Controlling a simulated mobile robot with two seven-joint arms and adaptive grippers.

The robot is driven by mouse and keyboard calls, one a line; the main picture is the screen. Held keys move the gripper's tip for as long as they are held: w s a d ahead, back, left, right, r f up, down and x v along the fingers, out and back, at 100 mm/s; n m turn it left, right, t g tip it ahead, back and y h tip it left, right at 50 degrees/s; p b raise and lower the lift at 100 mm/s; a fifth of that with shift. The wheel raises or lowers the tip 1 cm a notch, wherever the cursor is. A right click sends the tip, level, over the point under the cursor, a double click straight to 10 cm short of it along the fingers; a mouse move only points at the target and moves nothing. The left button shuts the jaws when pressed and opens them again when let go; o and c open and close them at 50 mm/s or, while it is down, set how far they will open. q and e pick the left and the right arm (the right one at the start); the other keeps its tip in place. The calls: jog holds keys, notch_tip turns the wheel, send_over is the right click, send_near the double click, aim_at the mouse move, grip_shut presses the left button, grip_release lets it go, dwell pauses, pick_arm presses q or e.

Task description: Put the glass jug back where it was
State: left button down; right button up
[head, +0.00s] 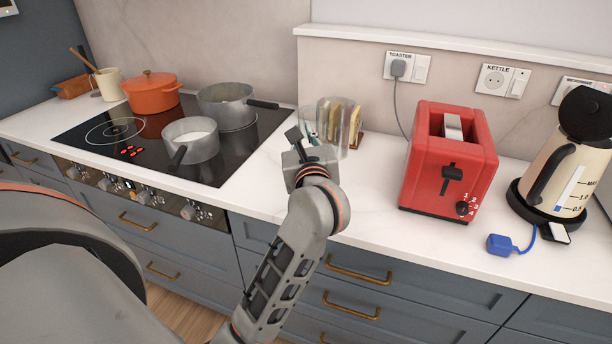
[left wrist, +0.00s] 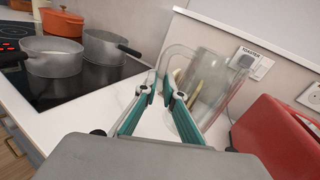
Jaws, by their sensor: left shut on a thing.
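The clear glass jug (head: 342,142) is on the counter side between the hob and the toaster, and looks upright in the head view. My left gripper (head: 303,137) is at the jug's left side, shut on its handle. In the left wrist view the teal fingers (left wrist: 160,92) close around the handle, and the jug's clear body (left wrist: 205,85) is just beyond them, to the right. Whether the jug's base touches the counter I cannot tell. My right gripper is not in view.
A rack with bread slices (head: 354,122) shows behind and through the jug. The red toaster (head: 447,165) and the cream kettle (head: 570,155) stand to the right. On the black hob (head: 85,133) to the left are grey pans (head: 190,141) and an orange pot (head: 152,95). Counter between jug and toaster is clear.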

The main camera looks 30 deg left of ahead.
pick_arm(q)
notch_tip(320, 180, down, 10)
jog(key=shift+f+b, duration=0.15)
jog(key=shift+b, duration=0.75)
jog(key=shift+f, duration=0.2)
jog(key=c, duration=2.4)
grip_release()
jog(key=shift+f, duration=0.1)
jog(key=shift+o, duration=1.2)
